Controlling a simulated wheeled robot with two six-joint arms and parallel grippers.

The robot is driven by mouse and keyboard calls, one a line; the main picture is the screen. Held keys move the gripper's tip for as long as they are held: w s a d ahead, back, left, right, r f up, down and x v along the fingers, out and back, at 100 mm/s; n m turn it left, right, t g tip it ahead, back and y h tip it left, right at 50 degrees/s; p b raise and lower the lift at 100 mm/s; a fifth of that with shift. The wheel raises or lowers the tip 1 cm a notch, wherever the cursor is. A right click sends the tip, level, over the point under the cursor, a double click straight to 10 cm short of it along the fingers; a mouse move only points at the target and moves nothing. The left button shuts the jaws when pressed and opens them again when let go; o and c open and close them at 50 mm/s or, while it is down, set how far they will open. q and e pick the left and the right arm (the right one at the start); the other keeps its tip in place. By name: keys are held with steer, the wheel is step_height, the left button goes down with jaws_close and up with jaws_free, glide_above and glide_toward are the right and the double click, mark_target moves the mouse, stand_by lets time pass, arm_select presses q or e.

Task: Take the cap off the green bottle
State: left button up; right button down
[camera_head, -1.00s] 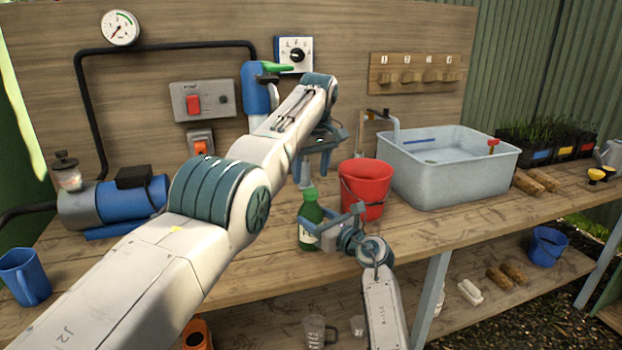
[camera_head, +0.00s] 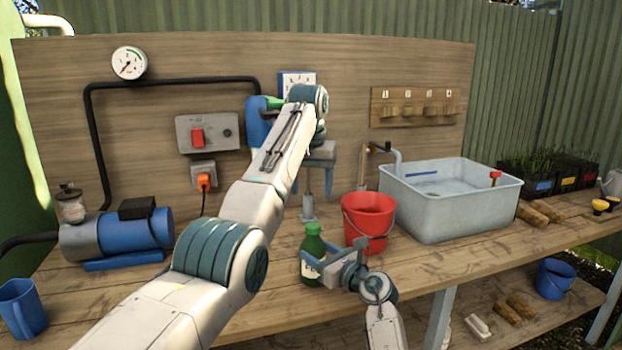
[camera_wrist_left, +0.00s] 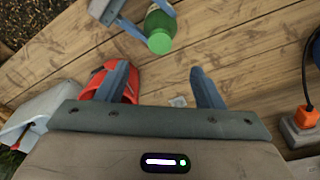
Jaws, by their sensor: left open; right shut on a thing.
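The green bottle (camera_head: 314,245) stands upright on the workbench, its green cap (camera_head: 313,228) on top. My right gripper (camera_head: 318,270) is shut on the bottle's body from the front right. My left gripper (camera_head: 312,185) is open and empty, above and behind the bottle. In the left wrist view its fingers (camera_wrist_left: 164,88) are spread, with nothing between them but bench and a small grey plate. The cap (camera_wrist_left: 159,44) and bottle (camera_wrist_left: 160,22) lie beyond the fingertips there, apart from them.
A red bucket (camera_head: 370,222) stands just right of the bottle. A grey sink basin (camera_head: 450,215) is farther right. A blue pump (camera_head: 130,230) and blue jug (camera_head: 22,308) are at the left. A wooden back panel (camera_head: 330,130) rises behind. Bench left of the bottle is clear.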

mark_target(313, 225)
arm_select(q)
steer(key=f, duration=0.3)
steer(key=w+f, duration=0.1)
steer(key=f, duration=0.5)
steer(key=shift+w+d+f, duration=0.2)
steer(key=shift+f, duration=0.2)
steer(key=c, duration=1.2)
steer(key=n+y, duration=0.1)
steer(key=n, duration=0.5)
steer(key=shift+r, duration=0.15)
steer(key=shift+r, duration=0.95)
